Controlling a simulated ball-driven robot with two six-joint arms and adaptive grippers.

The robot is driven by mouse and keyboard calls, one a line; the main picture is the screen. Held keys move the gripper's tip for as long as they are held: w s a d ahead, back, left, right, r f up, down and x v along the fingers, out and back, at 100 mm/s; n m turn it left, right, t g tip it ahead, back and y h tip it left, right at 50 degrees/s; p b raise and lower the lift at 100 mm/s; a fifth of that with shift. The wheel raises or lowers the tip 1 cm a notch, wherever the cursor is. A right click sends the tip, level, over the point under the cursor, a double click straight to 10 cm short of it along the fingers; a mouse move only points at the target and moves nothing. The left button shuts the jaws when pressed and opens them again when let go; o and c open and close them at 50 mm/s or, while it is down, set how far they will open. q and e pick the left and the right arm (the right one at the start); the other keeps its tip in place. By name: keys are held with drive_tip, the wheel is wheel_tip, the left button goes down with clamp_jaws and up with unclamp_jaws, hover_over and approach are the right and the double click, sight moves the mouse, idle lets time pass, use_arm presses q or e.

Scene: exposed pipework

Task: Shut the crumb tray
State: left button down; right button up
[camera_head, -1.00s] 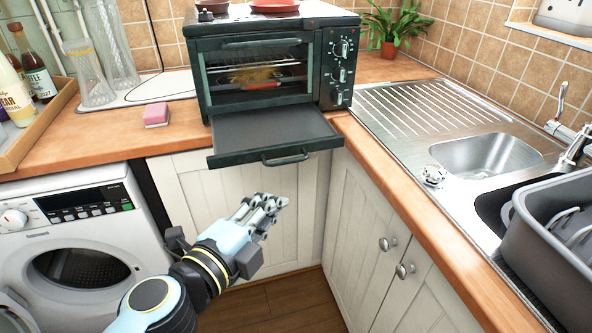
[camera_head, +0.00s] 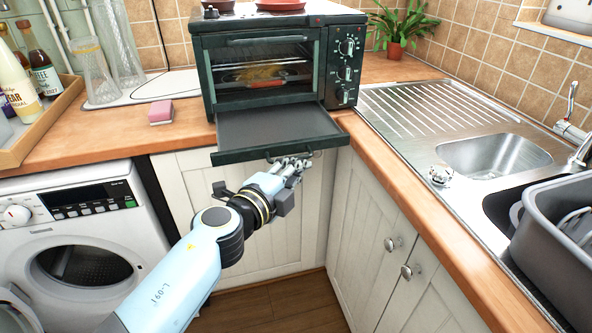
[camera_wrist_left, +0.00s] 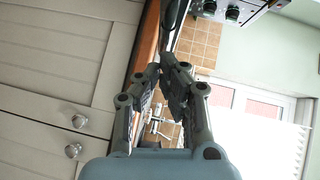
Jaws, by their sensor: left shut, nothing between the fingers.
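The crumb tray (camera_head: 270,131) is a dark flat tray pulled out from under the toaster oven (camera_head: 268,70). It juts forward past the counter edge. The oven's glass door is closed, with food on a rack behind it. My left gripper (camera_head: 293,163) is shut and empty, just below the tray's front edge, at its handle. My right gripper is not in view.
White cupboard doors (camera_head: 372,230) lie below the wooden counter (camera_head: 100,138). A pink sponge (camera_head: 160,112) sits left of the oven. A washing machine (camera_head: 75,225) stands at left. The sink (camera_head: 500,155) and a grey dish rack (camera_head: 560,235) are at right.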

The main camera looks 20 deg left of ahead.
sight(274, 126)
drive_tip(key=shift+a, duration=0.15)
